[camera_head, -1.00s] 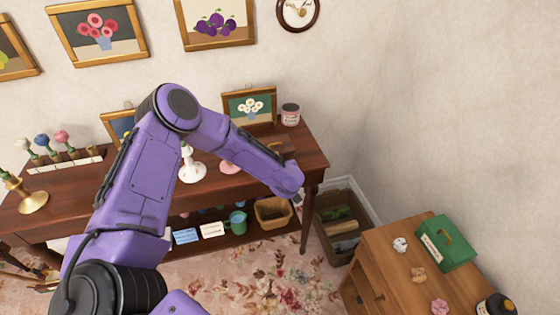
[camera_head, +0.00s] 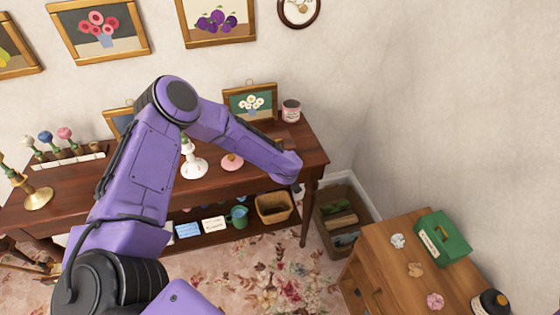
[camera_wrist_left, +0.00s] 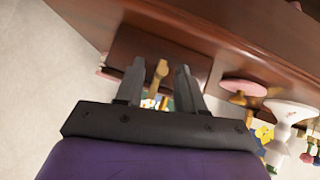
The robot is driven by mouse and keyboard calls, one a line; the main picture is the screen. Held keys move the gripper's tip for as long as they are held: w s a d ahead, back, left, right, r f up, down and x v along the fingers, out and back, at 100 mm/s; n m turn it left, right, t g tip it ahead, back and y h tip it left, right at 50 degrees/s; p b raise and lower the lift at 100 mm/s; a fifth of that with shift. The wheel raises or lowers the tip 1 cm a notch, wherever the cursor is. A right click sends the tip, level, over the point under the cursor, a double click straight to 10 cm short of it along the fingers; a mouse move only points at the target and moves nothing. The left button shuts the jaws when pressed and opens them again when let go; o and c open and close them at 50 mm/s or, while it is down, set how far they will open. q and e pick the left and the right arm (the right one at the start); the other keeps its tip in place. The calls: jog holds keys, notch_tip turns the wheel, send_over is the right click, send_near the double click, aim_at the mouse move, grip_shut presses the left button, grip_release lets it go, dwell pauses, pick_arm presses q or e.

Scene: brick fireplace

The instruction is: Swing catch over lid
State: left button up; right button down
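In the left wrist view, a dark brown wooden box or lid panel (camera_wrist_left: 172,46) lies under a reddish-brown table edge. A brass catch (camera_wrist_left: 160,70) stands out from it, between the fingers of my left gripper (camera_wrist_left: 160,73). The fingers are apart, with a gap on each side of the catch, and I cannot tell whether either touches it. Bits of bright colour show below the panel, mostly hidden by the gripper. In the head view, my left forearm covers most of the box, and the left gripper is hidden behind it. My right gripper is not in view.
On the table (camera_head: 70,190) stand a white candlestick (camera_head: 193,165), a pink round item (camera_head: 232,161), a daisy picture (camera_head: 250,102) and a pink-labelled tin (camera_head: 291,110). A wooden cabinet (camera_head: 385,250) with a green box (camera_head: 443,237) stands at the right.

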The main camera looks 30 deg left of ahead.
pick_arm(q)
jog(key=b+v, duration=0.1)
jog(key=v, duration=0.9)
jog(key=shift+r, duration=0.15)
jog(key=shift+s+d, duration=0.15)
jog(key=s+d+f+h+b, duration=0.3)
jog(key=s+d+f, duration=0.1)
jog(key=s+f, duration=1.05)
jog(key=s+a+f+m+g, duration=0.1)
jog(key=s+f, duration=0.3)
jog(key=s, duration=0.5)
jog(key=s+f+m+g+b, duration=0.1)
jog(key=s+f+m+g, duration=0.2)
jog(key=s, duration=0.6)
notch_tip(320, 180, down, 3)
jog(key=shift+a+r, duration=0.15)
jog(key=shift+a, duration=0.2)
